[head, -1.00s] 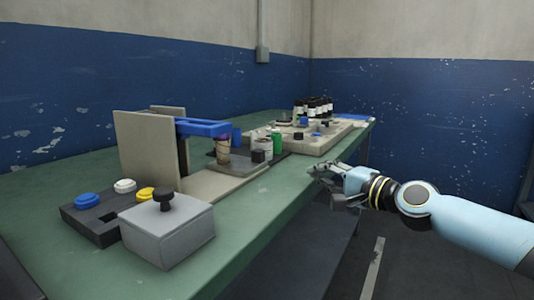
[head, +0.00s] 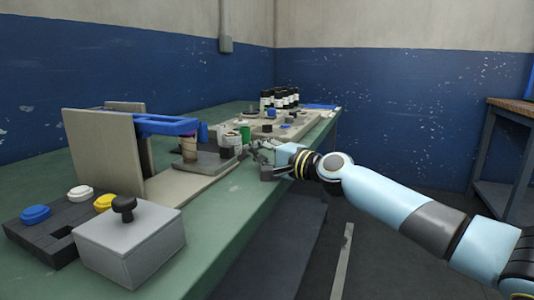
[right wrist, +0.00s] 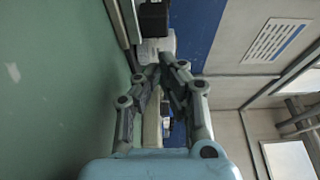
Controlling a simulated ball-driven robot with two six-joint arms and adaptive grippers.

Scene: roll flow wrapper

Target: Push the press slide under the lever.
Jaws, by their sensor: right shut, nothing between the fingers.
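The press slide (head: 212,161) is a dark flat plate on a pale base board (head: 165,186), with a small brown cup-like piece (head: 189,150) on it. The blue lever (head: 165,124) reaches out from two upright beige plates, over the cup end of the slide. My right gripper (head: 259,156) is shut and empty at the table's front edge, just right of the slide's near end. In the right wrist view its fingertips (right wrist: 161,72) are close together, with a black block (right wrist: 153,18) beyond them. I cannot tell whether they touch anything. My left gripper is out of view.
A grey box with a black knob (head: 128,240) and a dark button panel (head: 50,232) stand at the near left. A green container (head: 245,133), a pale tray (head: 280,129) and several dark bottles (head: 280,98) stand farther back.

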